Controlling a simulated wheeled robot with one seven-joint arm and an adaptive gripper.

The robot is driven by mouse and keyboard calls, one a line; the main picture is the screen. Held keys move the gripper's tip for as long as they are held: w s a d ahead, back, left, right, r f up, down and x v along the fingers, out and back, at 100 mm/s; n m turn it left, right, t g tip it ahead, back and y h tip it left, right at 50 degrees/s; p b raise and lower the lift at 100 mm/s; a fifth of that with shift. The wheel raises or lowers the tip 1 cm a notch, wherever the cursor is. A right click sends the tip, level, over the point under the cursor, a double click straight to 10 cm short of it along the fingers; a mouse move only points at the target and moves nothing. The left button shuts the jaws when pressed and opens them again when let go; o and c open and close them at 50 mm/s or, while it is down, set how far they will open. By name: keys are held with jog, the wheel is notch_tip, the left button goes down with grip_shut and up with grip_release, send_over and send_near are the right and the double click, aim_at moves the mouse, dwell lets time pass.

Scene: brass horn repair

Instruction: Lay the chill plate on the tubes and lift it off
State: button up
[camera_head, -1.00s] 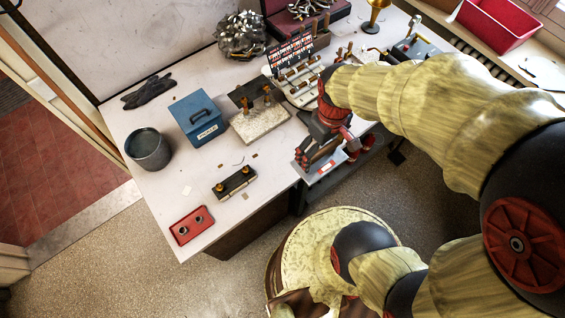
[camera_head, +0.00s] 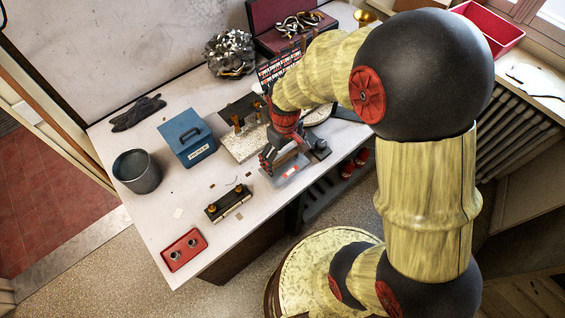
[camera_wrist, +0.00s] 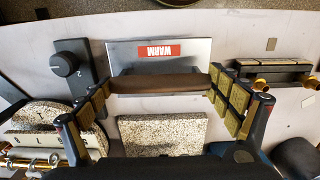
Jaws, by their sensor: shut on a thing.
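My gripper (camera_wrist: 165,101) has its fingers at both ends of a dark bar handle (camera_wrist: 160,84) and is shut on it. The handle belongs to a silvery plate (camera_wrist: 125,64) with a red WARM label, upside down in the wrist view; I take it for the chill plate. In the head view the plate (camera_head: 291,171) is by the bench's front edge, below my gripper (camera_head: 277,158). I cannot tell whether it touches anything beneath. Brass tubes (camera_wrist: 38,164) show at the wrist view's lower left, apart from the plate. My arm hides much of their area in the head view.
A grey knobbed device (camera_wrist: 74,92) is beside the plate. A speckled slab (camera_wrist: 163,132) lies close by. A dark block with brass fittings (camera_head: 228,204), a red tray (camera_head: 183,250), a blue box (camera_head: 188,139) and a grey pot (camera_head: 137,172) stand to the left.

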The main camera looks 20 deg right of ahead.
aim_at(283, 162)
jog(key=shift+w+a+f, duration=0.1)
jog(key=shift+w+f, duration=0.2)
jog(key=shift+f, duration=0.05)
jog(key=shift+w+f+b, duration=0.15)
jog(key=shift+f+b, duration=0.1)
jog(key=shift+f, duration=0.6)
jog(key=shift+w+f+b, duration=0.1)
jog(key=shift+f+b, duration=0.15)
jog(key=shift+f, duration=0.6)
jog(key=shift+f, duration=0.15)
jog(key=o, duration=0.9)
jog(key=shift+s, duration=0.1)
